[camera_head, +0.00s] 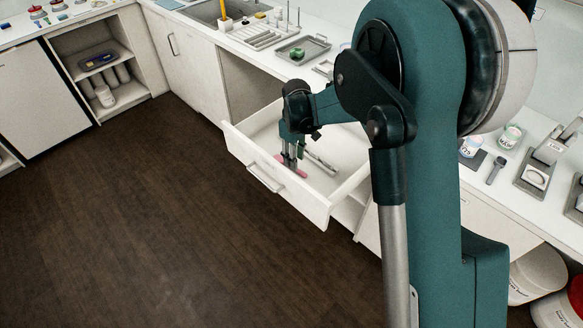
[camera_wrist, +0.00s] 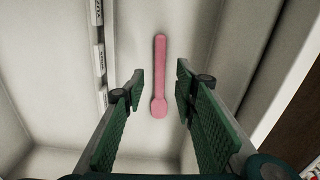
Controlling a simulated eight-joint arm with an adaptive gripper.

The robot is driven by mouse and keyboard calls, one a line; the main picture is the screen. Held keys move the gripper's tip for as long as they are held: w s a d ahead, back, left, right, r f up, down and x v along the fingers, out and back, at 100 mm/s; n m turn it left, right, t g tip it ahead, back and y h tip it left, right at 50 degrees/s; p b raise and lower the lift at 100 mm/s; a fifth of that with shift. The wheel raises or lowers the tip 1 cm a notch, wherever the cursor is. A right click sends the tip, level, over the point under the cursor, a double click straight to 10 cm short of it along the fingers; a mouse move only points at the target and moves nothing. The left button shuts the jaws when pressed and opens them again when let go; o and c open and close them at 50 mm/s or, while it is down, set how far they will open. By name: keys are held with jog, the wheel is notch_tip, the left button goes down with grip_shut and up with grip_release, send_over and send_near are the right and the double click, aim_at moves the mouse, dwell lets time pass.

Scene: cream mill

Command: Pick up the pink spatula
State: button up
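The pink spatula (camera_wrist: 160,75) lies on the floor of the open white drawer (camera_head: 236,138). In the wrist view it runs up the picture, with its wider rounded end toward me. My gripper (camera_wrist: 158,75) is open, with one green finger on each side of the spatula and a gap to both. It looks empty. In the head view my gripper (camera_head: 291,160) reaches down into the drawer, and part of the spatula (camera_head: 302,172) shows beside the fingers. I cannot tell the exact height of the fingertips above it.
A long grey item with white labelled blocks (camera_wrist: 99,50) lies left of the spatula in the drawer. The drawer walls rise around my gripper. The counter above holds a grey tray (camera_head: 304,50) and a dish rack (camera_head: 262,37). The dark floor (camera_head: 130,210) is clear.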

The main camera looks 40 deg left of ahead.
jog(key=shift+a+f+b, duration=0.2)
jog(key=shift+f+b, duration=0.35)
jog(key=shift+f, duration=1.7)
jog(key=c, duration=0.9)
